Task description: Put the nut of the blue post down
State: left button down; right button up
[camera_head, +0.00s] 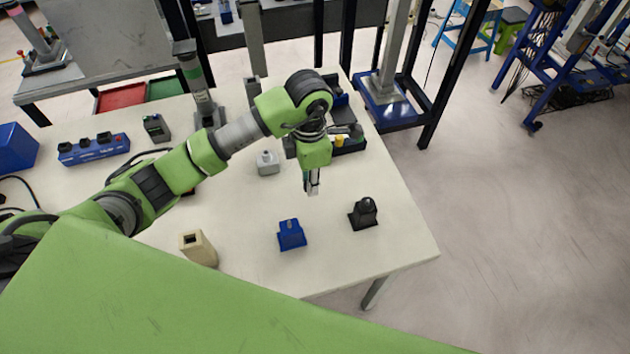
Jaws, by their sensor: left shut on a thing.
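The blue post (291,237) is a small blue block with a raised top, standing on the white table (335,275) near its front. My left gripper (312,190) points down above the table, behind and slightly right of the blue post and apart from it. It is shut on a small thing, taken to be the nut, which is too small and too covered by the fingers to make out. My right gripper is not in view.
A black post (363,213) stands right of the blue one, and a beige block (198,249) to its left. A grey-white block (267,163) is behind. A dark tray (347,144) with parts lies near the back right. Table between blue and black posts is bare.

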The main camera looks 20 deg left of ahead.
pick_arm(q)
jog(key=w+f, duration=0.3)
jog(key=shift+d+f+p, duration=0.1)
jog(key=shift+f+p, duration=0.15)
jog(key=shift+p, duration=0.1)
notch_tip(320, 180, down, 2)
jog(key=shift+f+p, duration=0.1)
jog(key=shift+p, duration=0.6)
jog(key=shift+w+f, duration=0.1)
jog(key=shift+f, duration=0.45)
jog(key=shift+f, duration=0.1)
jog(key=c, duration=2.2)
grip_release()
jog(key=shift+f, duration=0.1)
jog(key=shift+c, duration=0.2)
jog(key=o, duration=0.4)
